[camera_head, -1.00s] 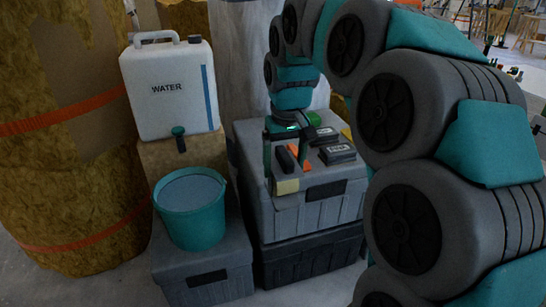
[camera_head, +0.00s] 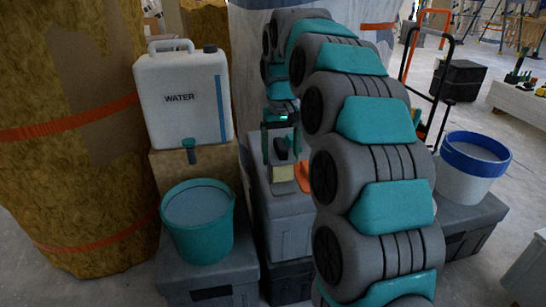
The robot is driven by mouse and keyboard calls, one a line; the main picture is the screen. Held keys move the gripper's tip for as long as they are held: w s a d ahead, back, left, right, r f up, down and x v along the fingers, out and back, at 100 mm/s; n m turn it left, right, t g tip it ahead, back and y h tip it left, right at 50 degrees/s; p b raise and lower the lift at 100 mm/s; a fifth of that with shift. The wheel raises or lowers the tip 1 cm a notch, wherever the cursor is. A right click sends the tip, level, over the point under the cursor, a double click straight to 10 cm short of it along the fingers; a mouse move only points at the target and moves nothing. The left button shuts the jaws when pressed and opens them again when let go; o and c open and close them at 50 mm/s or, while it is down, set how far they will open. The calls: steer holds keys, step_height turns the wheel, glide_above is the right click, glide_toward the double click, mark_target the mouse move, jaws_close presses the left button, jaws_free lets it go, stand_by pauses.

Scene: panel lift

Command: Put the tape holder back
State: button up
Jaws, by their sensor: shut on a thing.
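My gripper (camera_head: 282,150) is at the upper left end of my arm, over the left part of a grey lidded crate (camera_head: 284,212). Its two teal fingers point down, one on each side of a small dark thing (camera_head: 281,149). It is shut on this thing, which seems to be the tape holder; its shape is too small and dim to make out. A yellow block (camera_head: 283,173) shows just below the fingers. An orange thing (camera_head: 303,178) lies on the lid to the right, partly hidden by my arm.
A white water canister (camera_head: 184,98) and a teal bucket (camera_head: 197,222) stand left of the crate. A blue-rimmed white bucket (camera_head: 470,170) stands on a grey box to the right. My arm hides the crate's right side. A strapped roll (camera_head: 70,130) fills the far left.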

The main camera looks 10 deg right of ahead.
mark_target(273, 147)
steer(key=shift+w+a+f, duration=0.1)
steer(key=shift+w+a, duration=0.1)
steer(key=shift+w, duration=0.45)
steer(key=shift+w+a, duration=0.2)
steer(key=shift+w, duration=0.4)
steer(key=shift+w+a+f, duration=0.1)
steer(key=shift+w+a, duration=0.1)
steer(key=shift+w, duration=0.45)
steer(key=shift+f+p, duration=0.3)
steer(key=shift+f, duration=1.45)
steer(key=o, duration=1.5)
step_height(273, 147, up, 9)
steer(key=shift+s, duration=0.1)
steer(key=shift+r+p, duration=1.05)
steer(key=shift+r, duration=0.55)
steer(key=shift+s, duration=0.1)
